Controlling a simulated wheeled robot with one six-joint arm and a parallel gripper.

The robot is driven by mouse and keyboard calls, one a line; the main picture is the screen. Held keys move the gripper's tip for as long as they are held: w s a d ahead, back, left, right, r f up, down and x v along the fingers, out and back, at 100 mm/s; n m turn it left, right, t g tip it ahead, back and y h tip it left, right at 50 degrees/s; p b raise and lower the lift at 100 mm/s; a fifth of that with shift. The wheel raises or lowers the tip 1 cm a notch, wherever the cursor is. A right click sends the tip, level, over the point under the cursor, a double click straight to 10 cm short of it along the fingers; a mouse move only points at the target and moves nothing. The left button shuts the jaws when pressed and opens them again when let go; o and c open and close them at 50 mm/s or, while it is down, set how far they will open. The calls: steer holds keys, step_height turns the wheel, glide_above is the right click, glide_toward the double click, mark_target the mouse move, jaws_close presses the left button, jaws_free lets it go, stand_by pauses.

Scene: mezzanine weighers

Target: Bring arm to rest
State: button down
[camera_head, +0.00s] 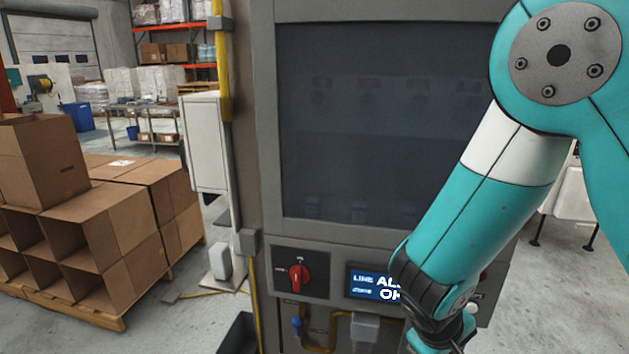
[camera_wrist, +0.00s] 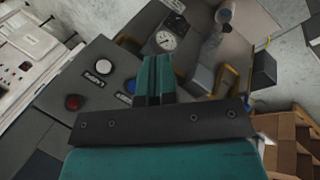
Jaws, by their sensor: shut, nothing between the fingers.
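My arm, teal with a white band, crosses the right side of the head view in front of a grey machine cabinet (camera_head: 263,130). Its wrist end hangs low at the bottom edge, over the right part of the cabinet's control strip. The gripper's fingers do not show clearly there. In the wrist view, the teal fingers of my gripper (camera_wrist: 152,66) are together, shut and empty. They point over the panel, near a blue button (camera_wrist: 131,87), a white button (camera_wrist: 104,67) and a red button (camera_wrist: 73,102). I cannot tell whether the fingers touch anything.
The cabinet has a red rotary switch (camera_head: 299,277) and a small display (camera_head: 369,286) reading partly "ALL OK", partly covered by my arm. A round gauge (camera_wrist: 166,40) shows in the wrist view. Cardboard boxes (camera_head: 107,214) stand on a pallet at left. Floor lies open behind.

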steer(key=s+a+r+n+g+y+b, duration=0.1)
steer(key=s+a+r+y+b, duration=0.1)
steer(key=s+a+r+y, duration=0.2)
steer(key=s+a+r+n+g+y+b, duration=0.1)
steer(key=s+a+r+y+b, duration=0.2)
steer(key=s+r, duration=0.6)
steer(key=s+y, duration=0.1)
steer(key=s, duration=0.2)
steer(key=shift+a+r+g+y+b, duration=0.15)
steer(key=shift+a+g+y+b, duration=0.15)
steer(key=shift+a+y, duration=0.1)
steer(key=shift+w, duration=0.1)
stand_by(0.9)
